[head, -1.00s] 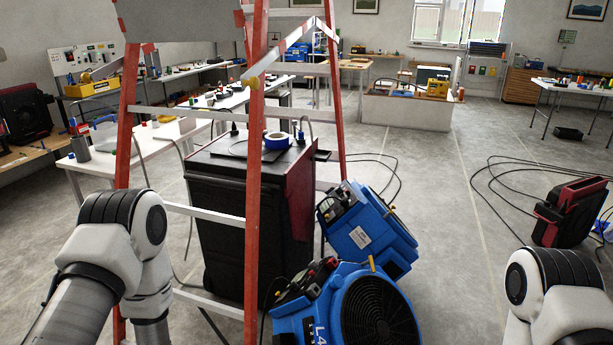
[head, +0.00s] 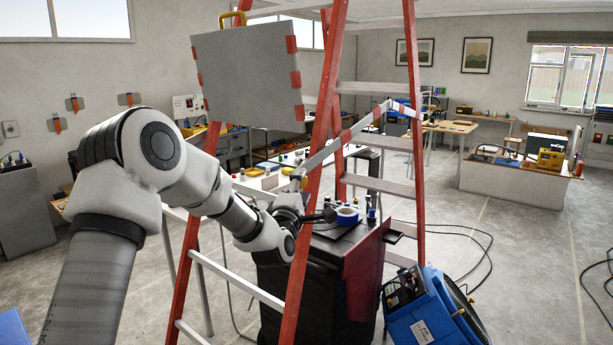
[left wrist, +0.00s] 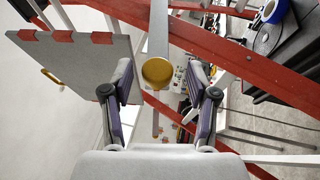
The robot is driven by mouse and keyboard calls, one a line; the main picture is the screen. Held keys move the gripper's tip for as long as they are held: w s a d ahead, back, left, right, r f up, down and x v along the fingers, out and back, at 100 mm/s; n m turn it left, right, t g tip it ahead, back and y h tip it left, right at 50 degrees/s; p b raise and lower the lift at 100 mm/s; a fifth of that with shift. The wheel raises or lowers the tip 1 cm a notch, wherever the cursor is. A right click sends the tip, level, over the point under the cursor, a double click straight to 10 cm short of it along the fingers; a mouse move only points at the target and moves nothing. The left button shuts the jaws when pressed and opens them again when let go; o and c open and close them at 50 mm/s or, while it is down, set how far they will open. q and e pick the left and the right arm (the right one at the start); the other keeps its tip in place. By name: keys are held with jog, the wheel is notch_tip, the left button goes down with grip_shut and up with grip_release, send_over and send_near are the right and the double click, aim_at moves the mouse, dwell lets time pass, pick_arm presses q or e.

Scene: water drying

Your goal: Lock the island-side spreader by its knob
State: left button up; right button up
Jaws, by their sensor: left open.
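The red stepladder (head: 310,190) stands ahead of me with a spreader bar (head: 330,150) running between its front and back legs. A yellow knob (head: 297,174) sits at the spreader's near end, by the front leg. In the left wrist view the round yellow knob (left wrist: 157,73) lies between the open fingers, in front of the grey spreader bar (left wrist: 158,30). My left gripper (head: 312,203) is just below the knob in the head view; the wrist view also shows its two fingers (left wrist: 161,80) apart and empty. I cannot tell the remaining distance. My right gripper is out of view.
A grey panel with red edge tabs (head: 248,75) hangs at the ladder's left. A black bin (head: 325,275) with blue tape (head: 347,215) on top stands behind the ladder. A blue air mover (head: 435,310) is at the lower right. Open floor lies to the right.

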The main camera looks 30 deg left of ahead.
aim_at(301, 166)
pick_arm(q)
jog(key=shift+x, duration=0.9)
jog(key=shift+w+r+p, duration=0.1)
jog(key=shift+w+p, duration=0.15)
jog(key=shift+p, duration=0.05)
jog(key=shift+s+a, duration=0.35)
jog(key=shift+a, duration=0.1)
jog(key=shift+w+d, duration=0.2)
grip_shut()
jog(key=shift+m+g+h, duration=0.4)
jog(key=shift+g, duration=0.4)
notch_tip(301, 166, up, 4)
jog(key=p, duration=0.4)
jog(key=shift+s, duration=0.2)
jog(key=shift+r+p, duration=0.3)
jog(key=shift+p, duration=0.25)
jog(key=shift+f+g, duration=0.15)
jog(key=shift+g, duration=0.15)
grip_release()
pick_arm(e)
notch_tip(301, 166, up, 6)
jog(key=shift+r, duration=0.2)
pick_arm(q)
jog(key=shift+s, duration=0.15)
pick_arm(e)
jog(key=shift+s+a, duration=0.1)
